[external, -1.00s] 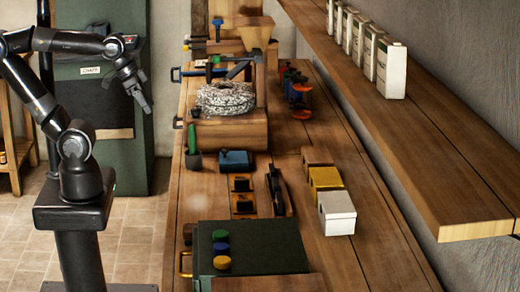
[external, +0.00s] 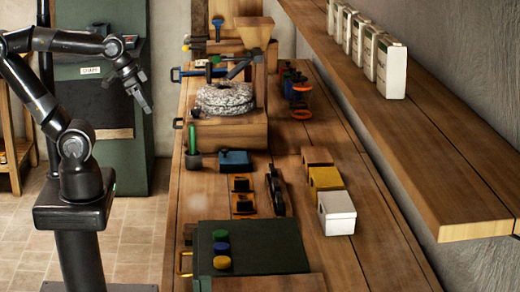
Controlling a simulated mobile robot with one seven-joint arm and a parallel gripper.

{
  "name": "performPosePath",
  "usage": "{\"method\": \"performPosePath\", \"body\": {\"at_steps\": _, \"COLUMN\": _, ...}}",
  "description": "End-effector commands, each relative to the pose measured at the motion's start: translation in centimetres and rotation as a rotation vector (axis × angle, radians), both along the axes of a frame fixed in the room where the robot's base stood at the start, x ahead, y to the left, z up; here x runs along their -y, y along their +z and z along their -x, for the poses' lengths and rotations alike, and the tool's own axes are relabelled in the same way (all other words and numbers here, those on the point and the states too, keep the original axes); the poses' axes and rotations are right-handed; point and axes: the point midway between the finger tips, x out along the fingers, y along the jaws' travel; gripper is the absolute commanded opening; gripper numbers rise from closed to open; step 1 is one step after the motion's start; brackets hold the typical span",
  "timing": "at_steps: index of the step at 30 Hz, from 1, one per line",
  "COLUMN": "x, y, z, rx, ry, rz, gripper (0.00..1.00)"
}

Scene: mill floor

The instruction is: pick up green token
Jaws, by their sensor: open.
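Three round tokens lie in a row on top of a dark green box at the front of the bench. My gripper (external: 147,104) is open and empty. It hangs in the air left of the bench, in front of a green cabinet, well away from the tokens and pointing downward.
The dark green box (external: 275,250) has a brass handle on its left. Farther back are white, yellow and brown boxes (external: 337,212), a dark hand tool (external: 275,190), a blue block (external: 234,161) and millstones (external: 225,98). A wooden shelf (external: 425,150) overhangs the right side.

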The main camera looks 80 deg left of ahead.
Motion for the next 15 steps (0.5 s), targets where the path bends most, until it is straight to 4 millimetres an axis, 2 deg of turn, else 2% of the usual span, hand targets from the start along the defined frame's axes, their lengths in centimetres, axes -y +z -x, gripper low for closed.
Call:
{"method": "performPosePath", "body": {"at_steps": 4, "x": 0.0, "y": 0.0, "z": 0.0, "rx": 0.0, "ry": 0.0, "rz": 0.0, "gripper": 0.55}}
{"method": "performPosePath", "body": {"at_steps": 6, "x": 0.0, "y": 0.0, "z": 0.0, "rx": 0.0, "ry": 0.0, "rz": 0.0, "gripper": 0.59}}
{"method": "performPosePath", "body": {"at_steps": 12, "x": 0.02, "y": 0.02, "z": -0.04, "rx": 0.0, "ry": -0.001, "rz": 0.0, "gripper": 0.59}}
{"method": "performPosePath", "body": {"at_steps": 15, "x": 0.45, "y": 0.31, "z": -0.69, "rx": -0.001, "ry": -0.018, "rz": 0.006, "gripper": 0.59}}
